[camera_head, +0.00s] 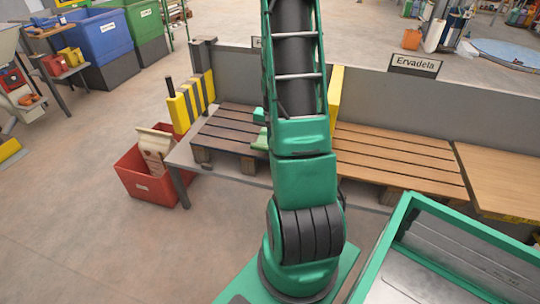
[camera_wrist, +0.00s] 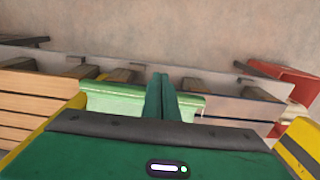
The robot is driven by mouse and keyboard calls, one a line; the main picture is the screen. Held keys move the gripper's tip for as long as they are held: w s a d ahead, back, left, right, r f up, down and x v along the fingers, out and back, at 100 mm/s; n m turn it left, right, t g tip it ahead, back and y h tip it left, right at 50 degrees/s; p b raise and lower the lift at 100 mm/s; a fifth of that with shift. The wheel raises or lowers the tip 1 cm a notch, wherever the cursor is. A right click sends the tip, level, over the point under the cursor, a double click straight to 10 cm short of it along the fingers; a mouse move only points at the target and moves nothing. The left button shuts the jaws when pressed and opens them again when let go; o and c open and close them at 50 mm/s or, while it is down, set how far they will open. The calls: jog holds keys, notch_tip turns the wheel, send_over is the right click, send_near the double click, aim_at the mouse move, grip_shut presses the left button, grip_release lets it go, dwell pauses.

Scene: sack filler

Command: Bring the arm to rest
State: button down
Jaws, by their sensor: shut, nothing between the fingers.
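My arm (camera_head: 304,180) rises through the middle of the head view, bent at a green joint and extending up past the top edge. My gripper does not show clearly in the head view. In the wrist view my gripper (camera_wrist: 160,80) has its two dark green fingers together, with nothing between them. A pale green object (camera_wrist: 112,97) lies behind the fingers, near the pallet edge; I cannot tell whether they touch it. Pale green parts also show beside my arm in the head view (camera_head: 259,116). My arm hides the area between the two pallets.
A dark slatted pallet (camera_head: 225,128) and a lighter one (camera_head: 395,158) lie along a grey wall with an "Ervadela" sign (camera_head: 415,65). Yellow-and-black posts (camera_head: 191,103) stand left.

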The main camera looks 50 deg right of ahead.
jog(key=shift+r, duration=1.25)
jog(key=s+a+r+n, duration=0.2)
jog(key=s+a+r, duration=0.1)
jog(key=a+r, duration=0.35)
jog(key=s+a+r+n, duration=0.25)
jog(key=a+r, duration=0.25)
jog(key=r, duration=0.3)
jog(key=s+a+r+n, duration=0.1)
jog(key=s+a+r, duration=0.1)
jog(key=s+a, duration=0.3)
jog(key=s+a+r+n, duration=0.2)
jog(key=s+a+r, duration=0.1)
jog(key=s+a, duration=0.3)
jog(key=shift+s+r, duration=0.25)
jog(key=shift+s, duration=0.25)
jog(key=shift+a, duration=0.1)
